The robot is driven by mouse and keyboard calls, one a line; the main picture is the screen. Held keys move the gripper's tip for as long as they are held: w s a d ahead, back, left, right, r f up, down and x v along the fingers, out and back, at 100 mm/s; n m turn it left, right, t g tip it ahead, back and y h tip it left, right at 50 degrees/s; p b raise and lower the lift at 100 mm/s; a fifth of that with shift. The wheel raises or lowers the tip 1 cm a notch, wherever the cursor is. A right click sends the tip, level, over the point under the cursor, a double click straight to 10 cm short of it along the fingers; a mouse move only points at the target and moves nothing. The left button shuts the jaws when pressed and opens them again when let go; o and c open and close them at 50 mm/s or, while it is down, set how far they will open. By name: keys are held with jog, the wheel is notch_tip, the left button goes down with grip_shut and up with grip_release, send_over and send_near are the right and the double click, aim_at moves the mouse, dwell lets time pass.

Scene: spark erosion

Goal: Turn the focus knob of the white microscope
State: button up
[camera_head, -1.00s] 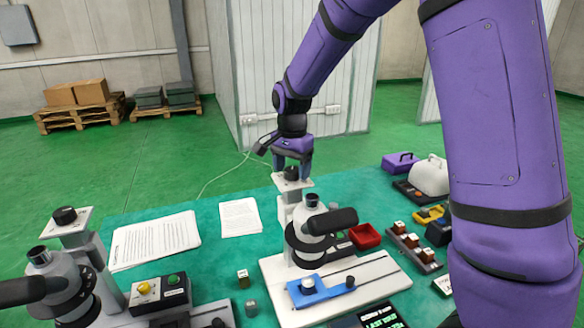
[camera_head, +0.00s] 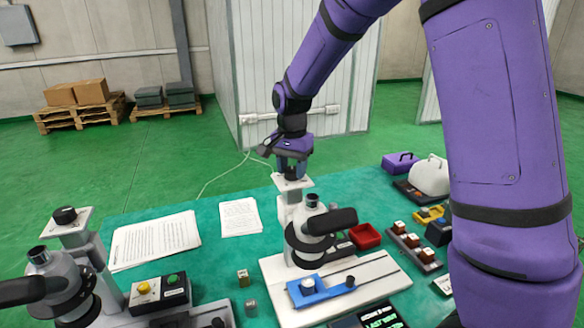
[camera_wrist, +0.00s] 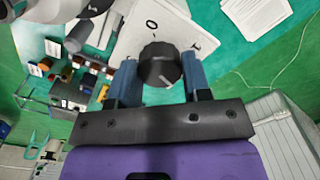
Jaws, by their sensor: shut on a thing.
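The white microscope (camera_head: 283,213) stands on a white base plate in the middle of the table. Its black focus knob (camera_head: 291,174) sits on top of the column. My gripper (camera_head: 292,165) points down over the column and is shut on the knob. In the wrist view the round knob (camera_wrist: 160,64) with a light pointer line lies between the two blue fingers. The knob sits on a white plate (camera_wrist: 150,25) with dark marks, partly hidden by the gripper. My gripper hides part of the knob in the head view.
A second, greyer microscope (camera_head: 66,285) with its own black top knob (camera_head: 65,215) stands at the left. Paper sheets (camera_head: 155,240) lie between them. A red tray (camera_head: 365,236) and a blue slide holder (camera_head: 320,290) are near the white microscope. Several small parts lie right.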

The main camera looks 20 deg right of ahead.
aim_at(292, 169)
jog(key=n, duration=1)
jog(key=shift+n, duration=2.3)
jog(key=o, duration=0.9)
jog(key=shift+o, duration=0.2)
notch_tip(292, 169, up, 11)
